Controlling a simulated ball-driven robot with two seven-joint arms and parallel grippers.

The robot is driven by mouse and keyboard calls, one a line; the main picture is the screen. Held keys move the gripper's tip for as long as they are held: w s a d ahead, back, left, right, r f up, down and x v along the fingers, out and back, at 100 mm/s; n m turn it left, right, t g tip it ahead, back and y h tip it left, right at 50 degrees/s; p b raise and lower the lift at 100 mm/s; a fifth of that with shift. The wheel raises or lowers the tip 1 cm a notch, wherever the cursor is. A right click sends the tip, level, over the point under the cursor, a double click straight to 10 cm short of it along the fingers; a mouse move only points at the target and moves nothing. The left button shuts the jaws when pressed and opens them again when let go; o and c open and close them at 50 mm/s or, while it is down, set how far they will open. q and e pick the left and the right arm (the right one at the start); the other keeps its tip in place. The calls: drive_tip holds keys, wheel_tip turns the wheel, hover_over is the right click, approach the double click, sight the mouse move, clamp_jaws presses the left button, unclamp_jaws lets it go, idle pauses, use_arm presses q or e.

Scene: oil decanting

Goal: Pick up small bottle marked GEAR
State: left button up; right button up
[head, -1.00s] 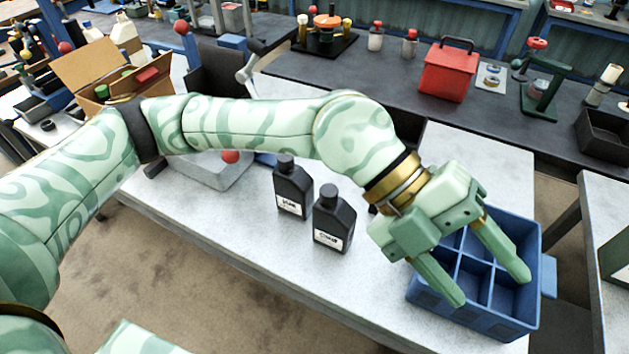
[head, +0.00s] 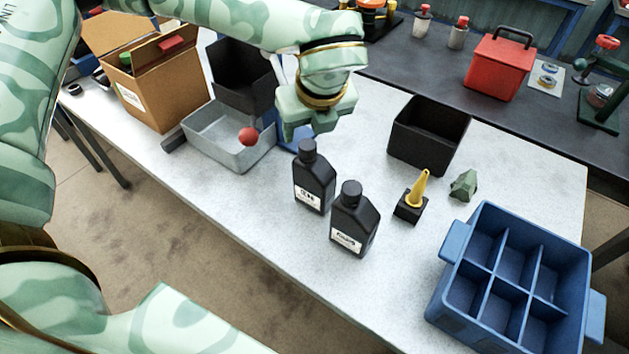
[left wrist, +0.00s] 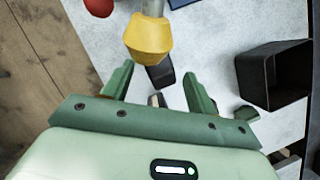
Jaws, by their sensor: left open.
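Two black bottles with white labels stand upright on the light table in the head view: a left one (head: 313,180) and a right one (head: 354,222). The label print is too small to tell surely which says GEAR. My left gripper (head: 309,133) is open and points down just behind and above the left bottle, apart from it as far as I can tell. In the left wrist view, a dark bottle-like shape (left wrist: 161,72) shows between the spread fingers, partly hidden by a yellow tip (left wrist: 150,36) on a grey stem. My right gripper is not in view.
A blue divided crate (head: 452,240) is at front right.

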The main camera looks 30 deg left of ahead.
sight(308, 145)
use_arm(q)
drive_tip(key=x, duration=0.4)
drive_tip(key=b+x, duration=0.1)
drive_tip(key=x, duration=0.1)
drive_tip(key=shift+s+d+f, duration=0.15)
drive_tip(key=shift+d+f, duration=0.05)
drive_tip(key=shift+f, duration=0.1)
drive_tip(key=shift+c, duration=0.4)
drive_tip(key=c, duration=1.1)
